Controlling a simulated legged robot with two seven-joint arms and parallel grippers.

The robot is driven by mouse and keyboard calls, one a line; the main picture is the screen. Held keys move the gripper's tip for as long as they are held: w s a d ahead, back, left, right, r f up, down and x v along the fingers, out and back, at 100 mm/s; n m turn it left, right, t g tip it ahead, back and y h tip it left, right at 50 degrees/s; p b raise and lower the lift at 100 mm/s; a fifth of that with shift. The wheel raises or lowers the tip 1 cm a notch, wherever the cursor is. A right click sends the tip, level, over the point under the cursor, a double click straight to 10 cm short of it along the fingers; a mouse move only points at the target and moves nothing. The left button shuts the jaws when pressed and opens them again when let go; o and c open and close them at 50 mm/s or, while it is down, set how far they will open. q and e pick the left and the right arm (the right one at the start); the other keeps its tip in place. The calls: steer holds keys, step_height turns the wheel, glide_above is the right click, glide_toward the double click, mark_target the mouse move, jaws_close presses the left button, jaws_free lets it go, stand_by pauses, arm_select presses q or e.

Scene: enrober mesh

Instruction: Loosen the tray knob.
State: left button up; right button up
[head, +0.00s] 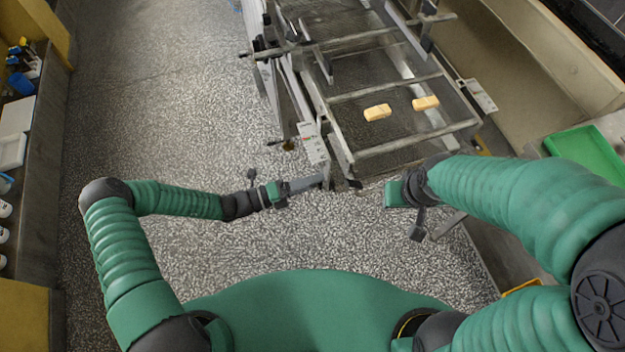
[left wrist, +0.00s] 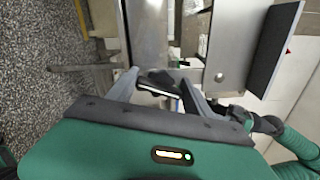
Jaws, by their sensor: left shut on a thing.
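The enrober's frame with its wire mesh (head: 385,140) stands at the upper middle of the head view. My left gripper (head: 322,181) reaches its near left corner, low on the frame. In the left wrist view, the fingers of my left gripper (left wrist: 160,88) are shut on a dark knob (left wrist: 155,78), which I take as the tray knob. The fingers partly cover the knob, and I cannot make it out in the head view. My right gripper (head: 398,194) hangs to the right of that corner, apart from the frame; its fingers do not show clearly.
Two pale bars (head: 377,112) lie on the mesh. A green tray (head: 590,155) sits on the counter at right. A shelf with bottles (head: 20,130) runs along the left edge. The speckled floor (head: 170,100) at left is clear.

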arm_select(q)
steer(key=shift+f+n, duration=0.1)
steer(key=shift+n, duration=0.5)
steer(key=shift+f, duration=0.15)
stand_by(0.9)
steer(key=o, duration=1.4)
steer(key=shift+c, duration=0.2)
steer(key=b+v, duration=0.1)
steer(key=v, duration=1.6)
